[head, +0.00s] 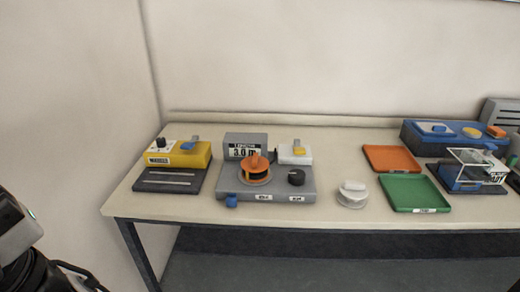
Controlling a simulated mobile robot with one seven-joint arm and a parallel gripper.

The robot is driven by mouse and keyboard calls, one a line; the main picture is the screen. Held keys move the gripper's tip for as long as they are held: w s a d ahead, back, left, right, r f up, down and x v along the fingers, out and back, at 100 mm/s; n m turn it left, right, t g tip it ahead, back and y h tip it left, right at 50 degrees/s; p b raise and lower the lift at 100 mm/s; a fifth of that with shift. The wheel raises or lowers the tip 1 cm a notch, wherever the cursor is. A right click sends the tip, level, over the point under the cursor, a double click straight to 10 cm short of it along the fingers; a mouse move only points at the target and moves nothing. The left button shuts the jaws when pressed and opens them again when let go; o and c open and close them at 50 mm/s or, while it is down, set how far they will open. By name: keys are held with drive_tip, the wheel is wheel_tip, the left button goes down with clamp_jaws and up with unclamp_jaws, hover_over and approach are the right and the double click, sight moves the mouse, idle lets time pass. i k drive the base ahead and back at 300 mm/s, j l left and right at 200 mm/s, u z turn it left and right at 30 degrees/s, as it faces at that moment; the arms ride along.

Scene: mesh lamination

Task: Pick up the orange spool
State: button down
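The orange spool (255,181) sits on the grey tension unit (230,190) left of the middle of the table. It has an orange rim, a dark middle and an orange knob-like piece (256,161) on top. It is upright and stands in front of a display box (246,141) reading about 3.0. My gripper's fingers do not show. Only a grey and black part of my arm is at the lower left edge, well away from the spool.
A black knob (296,177) and a white block (295,154) are right of the spool. A white spool-like piece (352,196), green tray (415,192) and orange tray (391,157) lie further right. A yellow box (178,154) stands left. The table front (325,213) is clear.

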sight(256, 168)
drive_tip(key=u, duration=0.25)
drive_tip(key=i+l+u, duration=0.2)
drive_tip(key=l+u, duration=0.2)
drive_tip(key=i+l+u, duration=0.15)
drive_tip(key=l+u, duration=0.2)
drive_tip(key=i+l, duration=0.1)
drive_tip(key=l, duration=0.35)
drive_tip(key=i+l+u, duration=0.1)
drive_tip(key=l, duration=0.3)
drive_tip(key=i+l, duration=0.15)
drive_tip(key=l, duration=0.3)
drive_tip(key=i+l+u, duration=0.1)
drive_tip(key=l, duration=0.35)
